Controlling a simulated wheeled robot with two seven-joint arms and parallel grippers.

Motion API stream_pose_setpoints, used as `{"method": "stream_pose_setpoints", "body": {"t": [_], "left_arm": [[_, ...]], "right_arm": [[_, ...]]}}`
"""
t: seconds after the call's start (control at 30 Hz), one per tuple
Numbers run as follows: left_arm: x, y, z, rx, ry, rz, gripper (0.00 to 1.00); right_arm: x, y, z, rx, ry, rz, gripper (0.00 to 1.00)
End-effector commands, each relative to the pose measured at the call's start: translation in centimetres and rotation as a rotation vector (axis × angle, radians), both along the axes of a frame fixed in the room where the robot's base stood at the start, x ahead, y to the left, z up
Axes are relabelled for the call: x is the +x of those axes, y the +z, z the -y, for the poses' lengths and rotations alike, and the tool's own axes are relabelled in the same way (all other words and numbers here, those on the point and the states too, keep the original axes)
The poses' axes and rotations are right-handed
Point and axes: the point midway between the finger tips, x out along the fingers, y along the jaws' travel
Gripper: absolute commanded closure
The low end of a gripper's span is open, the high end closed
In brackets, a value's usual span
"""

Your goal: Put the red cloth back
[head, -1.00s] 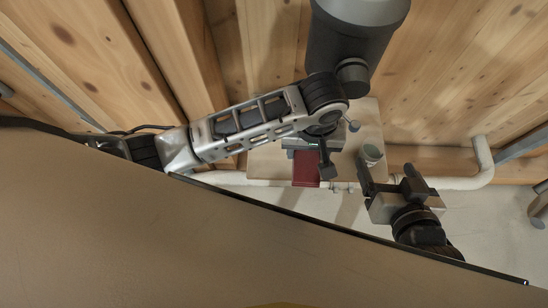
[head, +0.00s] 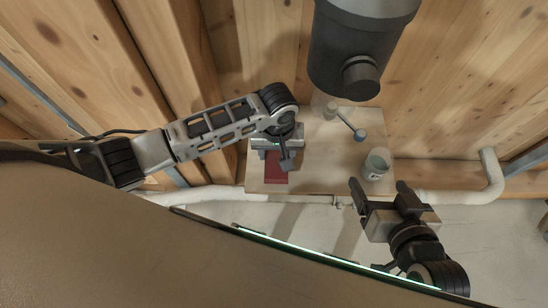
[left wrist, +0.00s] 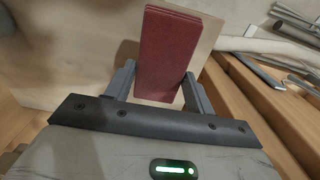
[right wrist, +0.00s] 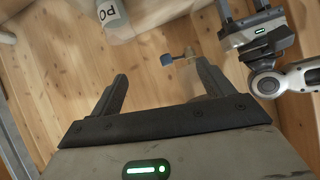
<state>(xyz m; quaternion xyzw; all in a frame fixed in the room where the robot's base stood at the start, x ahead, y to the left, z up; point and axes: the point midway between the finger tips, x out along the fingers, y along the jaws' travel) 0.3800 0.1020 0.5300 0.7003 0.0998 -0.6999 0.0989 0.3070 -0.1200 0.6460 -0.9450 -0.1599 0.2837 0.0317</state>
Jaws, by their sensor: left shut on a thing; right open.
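The red cloth (head: 276,167) looks like a folded, flat strip and is over the left part of the pale wooden board in the head view. My left gripper (head: 285,158) is shut on it. In the left wrist view the red cloth (left wrist: 165,55) stands out between the two fingers, with the pale board behind it. I cannot tell whether the cloth touches the board. My right gripper (head: 380,187) is open and empty, in front of the board's right part. It also shows open in the right wrist view (right wrist: 163,75).
The pale board (head: 318,178) carries a whitish cup (head: 376,165) at its right and a blue-knobbed lever (head: 360,134) behind. The dark mixer cylinder (head: 362,45) hangs above. The board's front middle is clear.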

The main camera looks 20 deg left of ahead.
Motion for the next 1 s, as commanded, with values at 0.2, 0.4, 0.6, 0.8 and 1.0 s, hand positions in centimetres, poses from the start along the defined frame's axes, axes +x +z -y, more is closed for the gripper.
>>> {"method": "stream_pose_setpoints", "body": {"t": [0.2, 0.4, 0.6, 0.8, 1.0], "left_arm": [[0.6, -1.4, -0.9, 0.002, 0.000, -0.001, 0.64], [0.6, -4.3, -0.9, 0.001, -0.001, 0.000, 0.64], [0.6, -4.2, -0.9, 0.000, -0.001, 0.002, 0.64], [0.6, -4.6, -0.9, 0.000, 0.000, 0.001, 0.64], [0.6, -4.6, -0.9, 0.000, -0.001, 0.001, 0.24]], "right_arm": [[0.1, -1.0, -0.1, 0.002, 0.006, -0.014, 0.20], [0.4, -3.0, -0.5, 0.005, 0.017, -0.046, 0.20], [0.7, -3.1, -0.6, 0.002, 0.020, -0.052, 0.20], [0.8, -2.8, -0.6, 0.007, 0.019, -0.043, 0.20], [0.7, -2.7, -0.7, 0.009, 0.019, -0.042, 0.20]]}}
